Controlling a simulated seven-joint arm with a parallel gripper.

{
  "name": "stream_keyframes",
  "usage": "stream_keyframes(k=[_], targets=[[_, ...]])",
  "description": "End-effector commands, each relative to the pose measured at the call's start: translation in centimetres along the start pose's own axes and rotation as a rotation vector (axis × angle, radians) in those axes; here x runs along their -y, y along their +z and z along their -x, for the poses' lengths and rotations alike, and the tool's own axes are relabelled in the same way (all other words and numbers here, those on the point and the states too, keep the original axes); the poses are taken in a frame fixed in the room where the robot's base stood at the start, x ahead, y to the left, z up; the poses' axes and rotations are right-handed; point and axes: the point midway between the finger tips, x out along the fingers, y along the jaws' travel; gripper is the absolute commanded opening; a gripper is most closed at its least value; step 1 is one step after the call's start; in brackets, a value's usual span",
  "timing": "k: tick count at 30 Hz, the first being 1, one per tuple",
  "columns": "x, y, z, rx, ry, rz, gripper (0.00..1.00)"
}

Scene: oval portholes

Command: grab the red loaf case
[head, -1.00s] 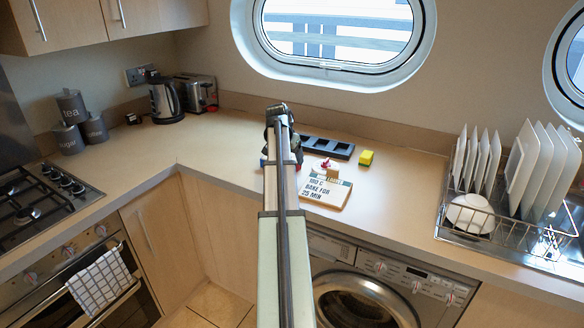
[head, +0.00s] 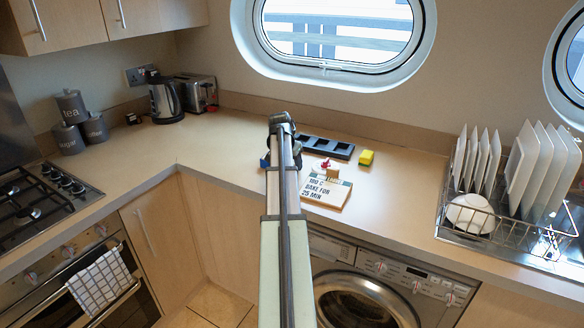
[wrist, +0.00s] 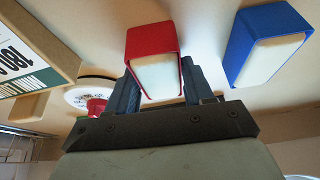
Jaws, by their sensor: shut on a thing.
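In the wrist view the red loaf case (wrist: 151,42), a red box with a pale face showing, stands between the two fingers of my gripper (wrist: 158,82). The gripper is shut on it, one finger along each side. A blue loaf case (wrist: 268,42) of the same shape is to the right, apart from the gripper. In the head view my arm hides the gripper and the red case. Only a bit of blue shows beside the arm.
A bake sign (head: 325,188) lies on the counter right of my arm, with a small white and red round item (wrist: 92,97) near it. Behind are a dark tray with hollows (head: 327,147) and a yellow block (head: 366,157). A dish rack (head: 500,215) stands far right.

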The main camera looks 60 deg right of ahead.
Motion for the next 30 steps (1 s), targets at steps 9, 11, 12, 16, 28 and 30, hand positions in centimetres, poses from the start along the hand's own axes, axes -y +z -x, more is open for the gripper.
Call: stream_keyframes(k=[9,11,12,16,28,30], targets=[[0.0,0.0,0.0,-0.001,0.000,0.000,0.18],[0.0,-0.1,0.1,-0.001,0.000,0.000,0.18],[0.0,-0.1,0.3,-0.001,0.000,0.000,0.18],[0.1,-0.7,1.4,-0.003,-0.001,-0.001,0.18],[0.1,-3.1,7.3,-0.001,-0.001,0.000,0.18],[0.1,-3.4,8.1,-0.002,-0.001,0.000,0.18]])
